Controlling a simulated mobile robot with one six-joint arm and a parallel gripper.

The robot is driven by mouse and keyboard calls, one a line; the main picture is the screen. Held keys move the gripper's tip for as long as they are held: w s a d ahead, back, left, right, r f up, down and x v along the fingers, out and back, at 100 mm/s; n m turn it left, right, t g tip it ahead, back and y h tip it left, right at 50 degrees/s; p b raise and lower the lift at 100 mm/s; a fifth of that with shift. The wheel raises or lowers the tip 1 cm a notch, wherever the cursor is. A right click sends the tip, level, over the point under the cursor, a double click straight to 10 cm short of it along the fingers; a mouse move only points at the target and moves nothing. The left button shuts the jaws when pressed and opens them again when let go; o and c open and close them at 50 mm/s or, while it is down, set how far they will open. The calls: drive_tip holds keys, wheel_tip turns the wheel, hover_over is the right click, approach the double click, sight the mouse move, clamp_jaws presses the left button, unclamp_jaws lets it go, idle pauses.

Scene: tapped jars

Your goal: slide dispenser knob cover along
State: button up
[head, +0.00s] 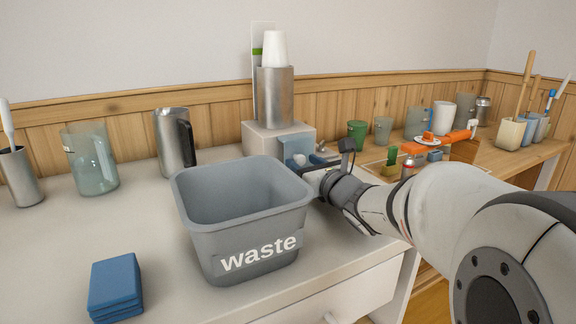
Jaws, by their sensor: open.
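The dispenser (262,138) is a pale box at the back of the counter, with a metal cylinder (274,98) on top. A blue cover (296,144) is on its front right side, with a small whitish round part, perhaps the knob, at its lower edge. My gripper (311,166) is just in front of the blue cover, at its lower right. It is open. Its fingertips are small and partly hidden behind the waste bin's rim, so I cannot tell whether they touch the cover.
A grey waste bin (240,220) stands in front of the dispenser, close left of my wrist. Blue folded cloths (116,284) lie at front left. A metal jug (174,142) and a glass jug (90,160) stand behind. Cups and an orange object (440,138) are at right.

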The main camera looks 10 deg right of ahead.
clamp_jaws()
idle(0.4)
